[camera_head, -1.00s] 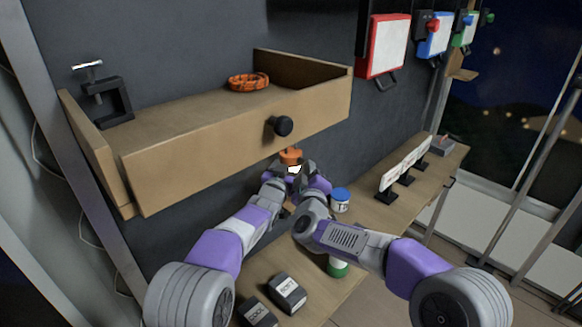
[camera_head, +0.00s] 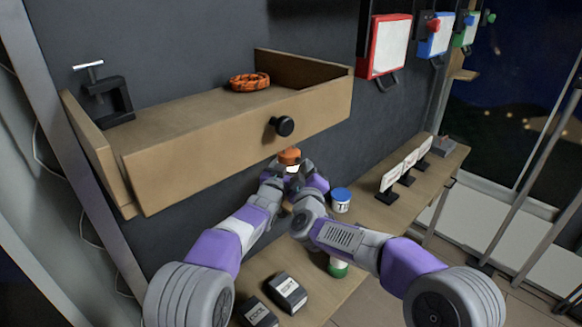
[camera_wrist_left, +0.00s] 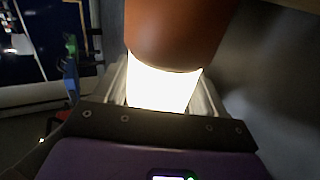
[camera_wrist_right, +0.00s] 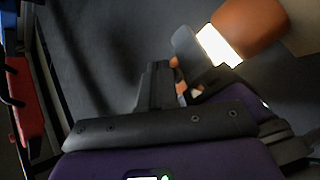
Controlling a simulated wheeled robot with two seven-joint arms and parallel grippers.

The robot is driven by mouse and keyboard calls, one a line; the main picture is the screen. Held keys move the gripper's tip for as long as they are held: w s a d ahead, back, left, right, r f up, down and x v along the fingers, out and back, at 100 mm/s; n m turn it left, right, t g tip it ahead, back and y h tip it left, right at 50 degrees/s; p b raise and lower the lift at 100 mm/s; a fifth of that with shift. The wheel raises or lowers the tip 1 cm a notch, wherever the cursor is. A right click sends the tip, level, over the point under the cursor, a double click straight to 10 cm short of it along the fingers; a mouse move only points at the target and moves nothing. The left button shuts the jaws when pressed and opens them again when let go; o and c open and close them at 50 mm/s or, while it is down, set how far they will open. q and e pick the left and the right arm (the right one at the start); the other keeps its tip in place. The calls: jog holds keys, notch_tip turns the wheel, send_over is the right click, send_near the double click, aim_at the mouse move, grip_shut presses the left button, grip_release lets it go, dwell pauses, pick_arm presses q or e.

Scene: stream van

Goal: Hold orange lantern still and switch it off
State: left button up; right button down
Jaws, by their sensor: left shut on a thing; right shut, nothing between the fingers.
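The orange lantern (camera_head: 289,156) stands at the far end of the bench, below the drawer front. Its white band glows brightly in the left wrist view (camera_wrist_left: 160,88), under the orange cap. My left gripper (camera_head: 284,171) is shut around the lantern at the glowing part. My right gripper (camera_wrist_right: 158,85) is shut and empty, close beside the lantern. In the right wrist view the lantern's orange cap (camera_wrist_right: 250,24) and lit band show at the upper right, partly behind a left gripper finger. The lantern's base is mostly hidden, and I cannot make out its switch.
A wooden drawer (camera_head: 230,135) with a black knob (camera_head: 284,126) hangs open above the lantern. A blue-lidded jar (camera_head: 341,199), a green-based container (camera_head: 338,267), two dark boxes (camera_head: 286,292) and white cards on stands (camera_head: 390,179) occupy the bench.

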jog(key=shift+w+f, duration=0.1)
jog(key=shift+w, duration=0.5)
dwell(0.9)
jog(key=shift+d, duration=0.2)
dwell(0.3)
jog(key=shift+s+d+h, duration=0.3)
jog(key=shift+s+d, duration=0.1)
jog(key=shift+d, duration=0.3)
jog(key=shift+s+d, duration=0.9)
jog(key=shift+s, duration=0.25)
jog(key=shift+s+d, duration=0.9)
jog(key=shift+s, duration=0.2)
dwell(0.5)
